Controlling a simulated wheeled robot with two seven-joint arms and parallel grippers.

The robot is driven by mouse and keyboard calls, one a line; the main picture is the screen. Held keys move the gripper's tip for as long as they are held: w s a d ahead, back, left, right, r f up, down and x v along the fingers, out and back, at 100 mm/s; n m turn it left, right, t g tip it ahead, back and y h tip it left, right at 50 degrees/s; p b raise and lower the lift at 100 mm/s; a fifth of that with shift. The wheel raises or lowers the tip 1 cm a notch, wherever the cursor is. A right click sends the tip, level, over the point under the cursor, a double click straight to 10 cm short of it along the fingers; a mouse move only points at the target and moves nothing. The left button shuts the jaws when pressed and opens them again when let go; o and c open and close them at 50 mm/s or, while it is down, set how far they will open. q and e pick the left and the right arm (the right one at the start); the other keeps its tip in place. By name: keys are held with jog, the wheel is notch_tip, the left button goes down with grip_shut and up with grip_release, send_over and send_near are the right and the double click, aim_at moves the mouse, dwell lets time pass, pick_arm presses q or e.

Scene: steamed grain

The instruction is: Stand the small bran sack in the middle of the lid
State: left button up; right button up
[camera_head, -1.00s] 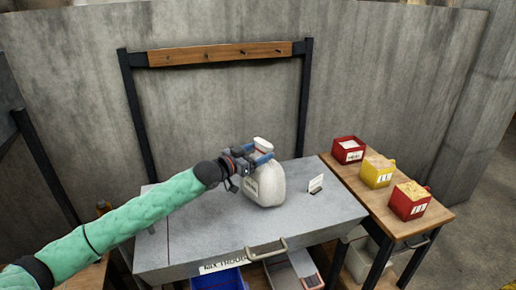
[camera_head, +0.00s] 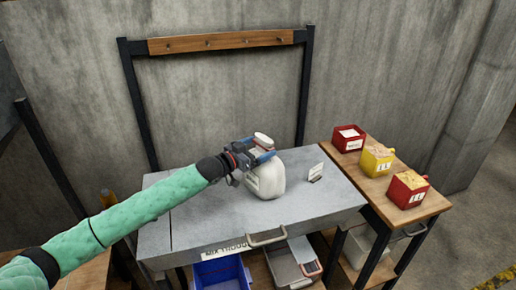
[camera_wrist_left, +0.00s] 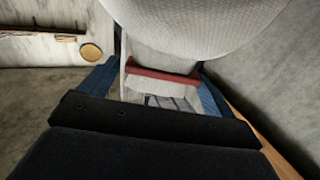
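The small bran sack (camera_head: 268,183) is off-white with a pale top and a label partly covered by my gripper. It is upright above the back-middle of the grey lid (camera_head: 205,225) of the mix trough; I cannot tell whether its base touches the lid. My left gripper (camera_head: 258,156) comes in from the left, its blue fingers on both sides of the sack's neck, shut on it. In the left wrist view the sack's pale body (camera_wrist_left: 195,25) fills the top, with a red band across the neck between the fingers. My right gripper is out of view.
A small white card (camera_head: 315,172) stands on the lid right of the sack. A handle (camera_head: 267,239) is on the lid's front edge. A wooden side table (camera_head: 375,185) at right holds red and yellow boxes. A blue bin (camera_head: 222,273) is below. The lid's left part is clear.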

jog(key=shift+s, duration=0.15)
pick_arm(q)
jog(key=shift+s+a+f, duration=0.1)
jog(key=shift+a, duration=0.1)
jog(key=shift+b+v, duration=0.65)
jog(key=shift+v, duration=0.4)
jog(key=b+v, duration=0.3)
jog(key=v, duration=0.6)
jog(key=shift+s, duration=0.2)
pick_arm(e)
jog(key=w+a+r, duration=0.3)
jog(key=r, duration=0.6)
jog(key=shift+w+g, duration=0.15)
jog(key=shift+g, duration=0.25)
pick_arm(q)
jog(key=shift+a, duration=0.15)
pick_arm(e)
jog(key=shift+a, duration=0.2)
